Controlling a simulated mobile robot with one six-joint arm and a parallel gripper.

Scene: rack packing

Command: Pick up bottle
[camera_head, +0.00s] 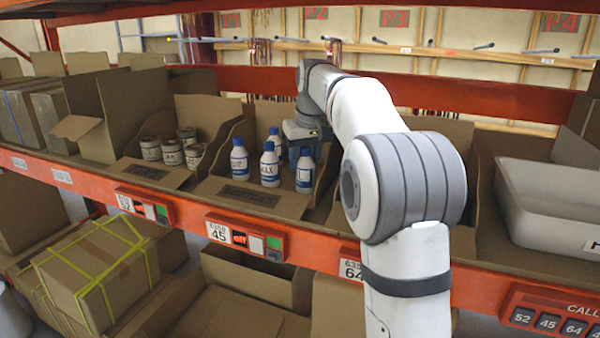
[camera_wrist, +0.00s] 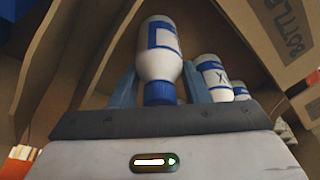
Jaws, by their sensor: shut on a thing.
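White bottles with blue caps and blue labels stand in an open cardboard box (camera_head: 235,199) marked as bottles on the shelf in the head view. One is at the left (camera_head: 239,160), one in the middle (camera_head: 269,167), and another at the right (camera_head: 305,172). My gripper (camera_wrist: 160,88) has its two blue fingers on either side of one bottle (camera_wrist: 160,50), shut on it near its cap. In the head view my gripper (camera_head: 302,143) is inside the box by the right-hand bottle, with its fingers partly hidden. Two more bottles (camera_wrist: 213,76) show beside the held one in the wrist view.
A box of cans (camera_head: 150,149) stands left of the bottle box. A white bin (camera_head: 545,212) is at the right, past my arm. The orange shelf beam (camera_head: 185,213) runs along the front, and another orange beam (camera_head: 480,97) crosses above. Cardboard walls lie close around my gripper.

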